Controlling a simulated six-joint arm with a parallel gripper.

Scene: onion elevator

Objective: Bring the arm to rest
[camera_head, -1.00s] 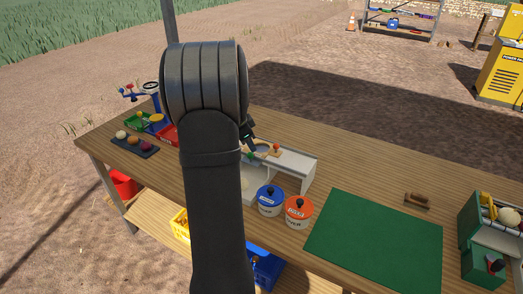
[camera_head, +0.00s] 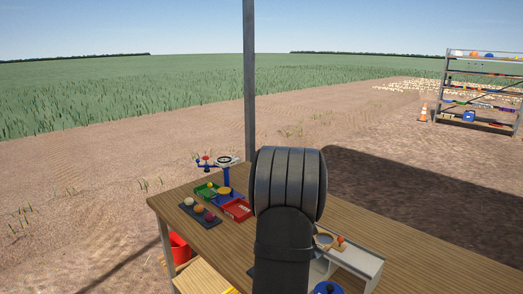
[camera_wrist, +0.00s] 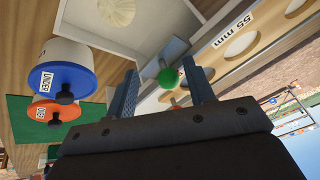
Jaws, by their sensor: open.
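My gripper (camera_wrist: 163,88) is open in the wrist view, its two fingers spread apart. A green ball knob (camera_wrist: 168,77) shows between the fingers; I cannot tell whether either finger touches it. Nothing is visibly held. In the head view my arm (camera_head: 289,190) rises in front of the table and hides the gripper. The white-and-grey sizing unit (camera_head: 360,262) stands just right of my arm, with a red knob (camera_head: 340,240) on it. In the wrist view its plate (camera_wrist: 242,42) has round holes and a "55 mm" label.
A blue-lidded pot (camera_wrist: 66,66) and an orange-lidded pot (camera_wrist: 54,111) stand close by the gripper. A pale round item (camera_wrist: 116,10) lies in a white bin. A dark onion tray (camera_head: 200,215), a red tray (camera_head: 237,209) and a blue scale stand (camera_head: 227,177) occupy the table's left end.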

